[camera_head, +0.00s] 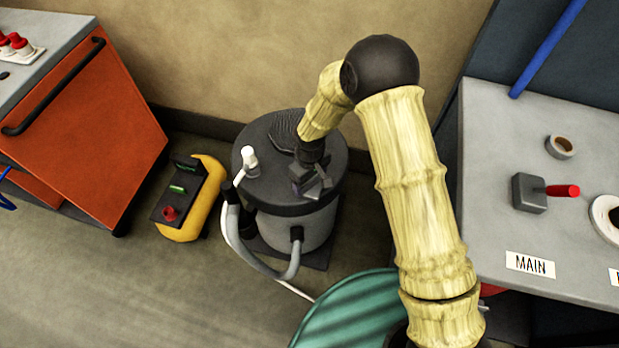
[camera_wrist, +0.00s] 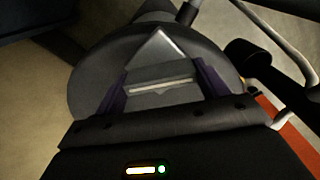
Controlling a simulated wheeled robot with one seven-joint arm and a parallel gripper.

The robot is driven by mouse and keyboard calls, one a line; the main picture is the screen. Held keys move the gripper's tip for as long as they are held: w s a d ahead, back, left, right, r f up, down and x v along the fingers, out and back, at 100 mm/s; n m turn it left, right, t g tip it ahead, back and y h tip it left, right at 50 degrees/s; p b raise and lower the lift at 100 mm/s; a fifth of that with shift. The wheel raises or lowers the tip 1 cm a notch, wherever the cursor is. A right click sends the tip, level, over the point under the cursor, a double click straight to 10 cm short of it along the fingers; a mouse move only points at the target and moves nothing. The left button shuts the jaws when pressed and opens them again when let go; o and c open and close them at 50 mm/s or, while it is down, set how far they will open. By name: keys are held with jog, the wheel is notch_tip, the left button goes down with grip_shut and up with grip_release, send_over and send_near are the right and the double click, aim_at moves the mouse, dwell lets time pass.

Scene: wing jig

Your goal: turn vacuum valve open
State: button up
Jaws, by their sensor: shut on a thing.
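The vacuum (camera_head: 295,225) is a grey canister with a dark round lid, standing on the floor near the wall. Its lid also fills the upper middle of the wrist view (camera_wrist: 88,85). My gripper (camera_head: 312,188) points down at the right front of the lid. In the wrist view my gripper (camera_wrist: 160,80) has its purple-edged fingers on either side of a grey part (camera_wrist: 158,48) with a pale pointed top. My gripper is shut on this grey part. I cannot tell whether it is the valve's handle, or how it is turned, because the fingers hide much of it.
A white fitting (camera_head: 249,160) and a grey hose (camera_head: 262,262) are on the vacuum's left side. A yellow box (camera_head: 205,205) with a red knob stands left of it. An orange cabinet (camera_head: 90,125) is further left. A grey table (camera_head: 500,150) and teal round object (camera_head: 350,315) flank my arm.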

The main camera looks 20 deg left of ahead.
jog(key=n+p, duration=0.1)
jog(key=n, duration=0.5)
jog(key=shift+n, duration=0.3)
dwell(0.4)
jog(key=o, duration=1)
notch_tip(320, 180, up, 18)
jog(key=shift+f+p, duration=0.25)
jog(key=shift+p, duration=0.25)
